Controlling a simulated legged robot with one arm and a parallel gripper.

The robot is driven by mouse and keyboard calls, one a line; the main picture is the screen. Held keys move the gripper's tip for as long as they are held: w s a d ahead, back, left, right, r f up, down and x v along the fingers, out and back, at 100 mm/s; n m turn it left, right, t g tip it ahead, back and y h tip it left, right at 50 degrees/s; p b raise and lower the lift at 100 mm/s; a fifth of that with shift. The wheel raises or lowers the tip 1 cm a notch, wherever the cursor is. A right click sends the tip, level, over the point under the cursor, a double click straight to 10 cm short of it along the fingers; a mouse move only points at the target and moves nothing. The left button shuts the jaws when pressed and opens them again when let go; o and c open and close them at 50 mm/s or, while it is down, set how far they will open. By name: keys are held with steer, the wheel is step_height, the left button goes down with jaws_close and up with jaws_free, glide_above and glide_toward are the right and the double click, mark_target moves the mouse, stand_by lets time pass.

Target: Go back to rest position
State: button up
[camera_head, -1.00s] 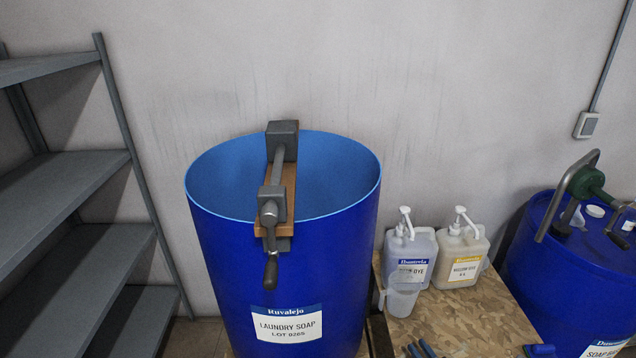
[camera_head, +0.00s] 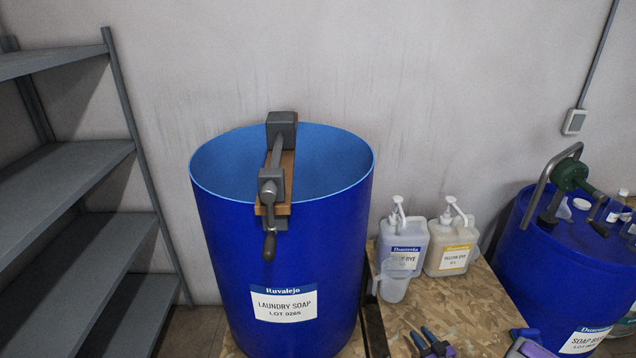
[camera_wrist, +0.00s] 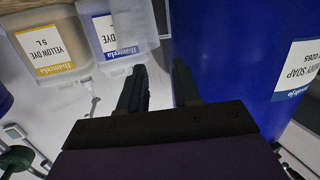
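My gripper (camera_head: 421,332) is low in the head view, over the wooden board in front of the dye jugs. In the wrist view my gripper (camera_wrist: 159,66) shows its two dark fingers spread apart with nothing between them. The big blue open drum labelled laundry soap (camera_head: 283,260) stands to its left, with a grey crank clamp on a wooden block (camera_head: 272,187) across its rim. In the wrist view the drum (camera_wrist: 225,65) fills the right side, behind the fingers.
A blue dye jug (camera_head: 405,240) and a yellow dye jug (camera_head: 452,245) stand on the board (camera_head: 470,310), with a clear measuring jug (camera_head: 395,283) in front. A second blue drum (camera_head: 560,270) with a green pump is at right. Grey shelves (camera_head: 75,170) stand at left.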

steer(key=w+r+g+h, duration=0.2)
steer(key=w+r+g, duration=0.1)
steer(key=r, duration=0.5)
steer(key=w+r+g+h, duration=0.2)
steer(key=r+h, duration=0.1)
steer(key=r, duration=0.5)
steer(key=s+a+r+m+g+h, duration=0.2)
steer(key=s+r+g, duration=0.1)
steer(key=s+r, duration=0.3)
steer(key=s+a+r+m+g, duration=0.1)
steer(key=s+a+r+g, duration=0.2)
steer(key=s, duration=1.1)
steer(key=s+a+r+g+y, duration=0.1)
steer(key=s+a+r+g, duration=0.2)
steer(key=s+a+r, duration=0.5)
steer(key=s+a+r+m+g, duration=0.1)
steer(key=s+a+r+g, duration=0.2)
steer(key=s, duration=1.7)
steer(key=a+r, duration=0.2)
steer(key=a, duration=0.1)
steer(key=shift+s+r+m, duration=0.3)
steer(key=shift+s, duration=0.05)
